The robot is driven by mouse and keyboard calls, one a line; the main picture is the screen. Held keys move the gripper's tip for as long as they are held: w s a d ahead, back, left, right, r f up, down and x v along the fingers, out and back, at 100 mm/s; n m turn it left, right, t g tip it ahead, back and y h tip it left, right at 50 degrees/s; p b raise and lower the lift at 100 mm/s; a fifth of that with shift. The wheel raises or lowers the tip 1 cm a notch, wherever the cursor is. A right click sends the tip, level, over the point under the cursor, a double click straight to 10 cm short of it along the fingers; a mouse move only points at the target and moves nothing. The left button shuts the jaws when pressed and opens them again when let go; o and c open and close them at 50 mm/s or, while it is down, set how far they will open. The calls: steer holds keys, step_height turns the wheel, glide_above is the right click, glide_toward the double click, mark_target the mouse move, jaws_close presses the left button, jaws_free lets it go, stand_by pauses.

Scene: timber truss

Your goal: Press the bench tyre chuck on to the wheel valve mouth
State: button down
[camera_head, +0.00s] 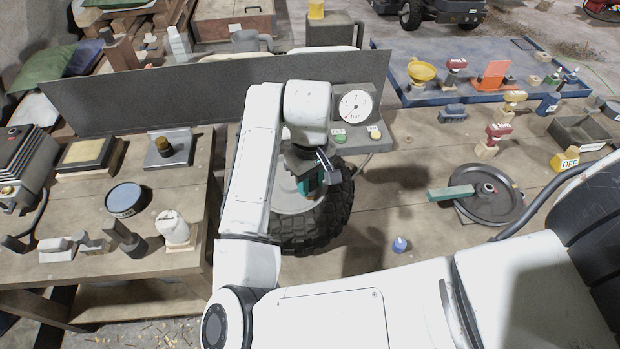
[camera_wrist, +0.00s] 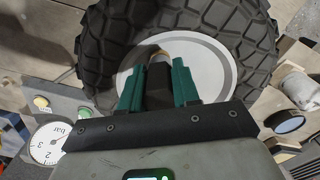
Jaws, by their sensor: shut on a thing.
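My gripper (camera_head: 312,185) is over the wheel hub, and its green fingers (camera_wrist: 158,85) show in the wrist view. They are shut on a dark block, the tyre chuck (camera_wrist: 157,92); a dark grey part (camera_head: 333,175) of what seems to be it sticks out to the right in the head view. The wheel (camera_head: 315,232) lies flat on the bench, with a knobbly black tyre and a pale rim (camera_wrist: 212,62). A tan and dark piece (camera_wrist: 148,52), perhaps the valve, shows just past the fingertips. The valve mouth is hidden, so contact cannot be told.
A gauge box (camera_head: 374,140) with a green and a yellow button stands behind the wheel. A small blue cap (camera_head: 399,245) lies on the bench. A dark round plate (camera_head: 492,205) with a green bar is at the right. A grey panel (camera_head: 150,90) stands behind.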

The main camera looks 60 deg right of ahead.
steer(key=shift+f, duration=0.2)
steer(key=c, duration=0.7)
jaws_free()
steer(key=shift+c, duration=0.2)
steer(key=shift+r, duration=0.1)
step_height(320, 180, up, 11)
steer(key=shift+f+p, duration=0.2)
steer(key=shift+p, duration=0.25)
